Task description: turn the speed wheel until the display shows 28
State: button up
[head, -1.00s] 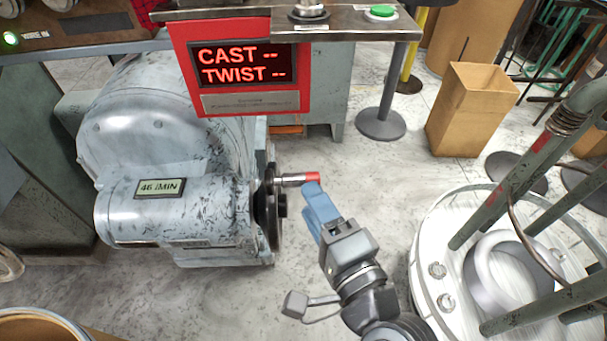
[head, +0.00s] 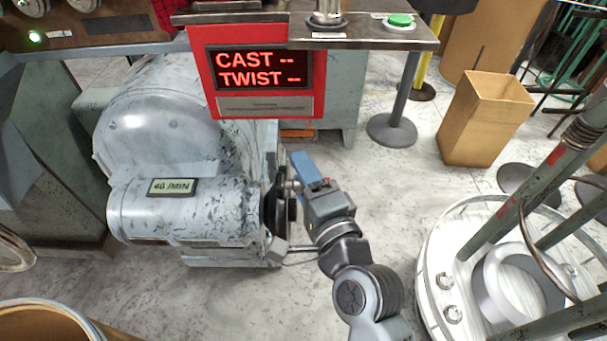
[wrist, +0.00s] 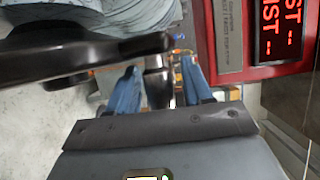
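The speed wheel (head: 268,205), dark and seen nearly edge-on, is on the right end of the grey motor housing. The display (head: 172,187) on the housing appears to read 46 /MIN, slightly blurred. My gripper (head: 301,163) is at the wheel's crank handle, its blue fingers pointing up. In the wrist view, the metal handle (wrist: 158,82) stands between the two blue fingers (wrist: 160,74), with a visible gap on each side, so the gripper is open around it. The wheel's dark rim (wrist: 85,50) crosses the upper left there. My gripper mostly hides the handle in the head view.
A red panel (head: 208,85) reading CAST -- TWIST -- hangs above the wheel under a metal shelf (head: 360,33) with a green button (head: 400,20). A round white stand (head: 437,262) with green posts is at right.

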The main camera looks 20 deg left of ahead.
grip_shut()
dwell(0.3)
jog(key=shift+w+r+p, duration=0.1)
jog(key=shift+w+p, duration=0.05)
jog(key=shift+p, duration=0.25)
